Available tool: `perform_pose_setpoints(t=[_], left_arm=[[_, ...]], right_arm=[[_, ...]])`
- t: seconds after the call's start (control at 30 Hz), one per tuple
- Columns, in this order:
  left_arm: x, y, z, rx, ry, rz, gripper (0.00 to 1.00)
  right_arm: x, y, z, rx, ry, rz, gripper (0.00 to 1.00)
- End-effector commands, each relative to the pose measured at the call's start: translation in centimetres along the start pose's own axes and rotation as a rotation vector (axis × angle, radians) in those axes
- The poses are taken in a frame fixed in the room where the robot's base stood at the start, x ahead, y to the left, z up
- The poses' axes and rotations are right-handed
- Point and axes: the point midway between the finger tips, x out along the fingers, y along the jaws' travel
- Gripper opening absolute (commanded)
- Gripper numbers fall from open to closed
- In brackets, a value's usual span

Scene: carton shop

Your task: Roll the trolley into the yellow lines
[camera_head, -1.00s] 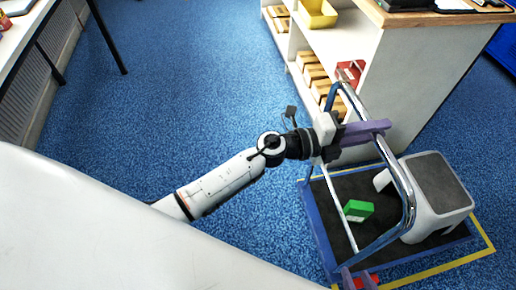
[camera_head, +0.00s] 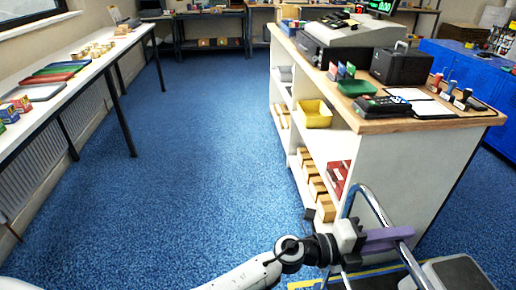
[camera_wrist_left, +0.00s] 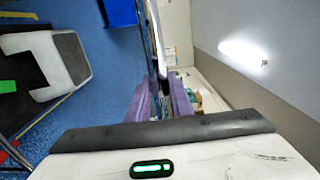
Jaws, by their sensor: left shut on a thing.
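The trolley's chrome push handle (camera_head: 375,207) rises at the lower right of the head view. My left gripper (camera_head: 388,238), with purple fingers, is shut on the handle. In the left wrist view the handle rail (camera_wrist_left: 157,42) runs between the purple fingers (camera_wrist_left: 160,103). A grey-topped white step stool (camera_head: 456,274) shows at the bottom right; it also shows in the left wrist view (camera_wrist_left: 48,62). A short piece of yellow line (camera_head: 303,284) shows on the floor at the bottom edge. Most of the trolley deck is cut off below the head view. My right gripper is out of view.
A white shelf counter (camera_head: 400,165) stands just beyond the handle, with cartons (camera_head: 310,181) and a yellow bin (camera_head: 315,114) on its shelves. A long table (camera_head: 75,72) runs along the left. Blue floor (camera_head: 205,150) between them is clear.

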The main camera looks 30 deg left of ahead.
Motion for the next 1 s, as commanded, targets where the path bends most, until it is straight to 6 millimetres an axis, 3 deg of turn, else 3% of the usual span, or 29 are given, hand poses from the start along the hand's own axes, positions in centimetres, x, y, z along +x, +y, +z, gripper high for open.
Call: perform_pose_setpoints(t=[0.03,0.37,0.4,0.5,1.0], left_arm=[[-0.3,1.3,-0.2,-0.001,0.005,0.024,0.00],[-0.4,1.0,0.0,-0.002,-0.001,0.024,0.00],[-0.3,1.0,0.0,-0.002,0.000,0.024,0.26],[-0.3,0.8,0.0,-0.002,0.000,0.021,0.41],[-0.4,0.2,0.1,-0.002,-0.003,0.011,0.41]], right_arm=[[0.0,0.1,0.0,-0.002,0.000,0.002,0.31],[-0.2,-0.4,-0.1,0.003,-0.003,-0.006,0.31],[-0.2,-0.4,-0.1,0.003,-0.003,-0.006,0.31],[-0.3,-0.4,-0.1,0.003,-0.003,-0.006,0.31],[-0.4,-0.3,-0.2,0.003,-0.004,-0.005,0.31]])
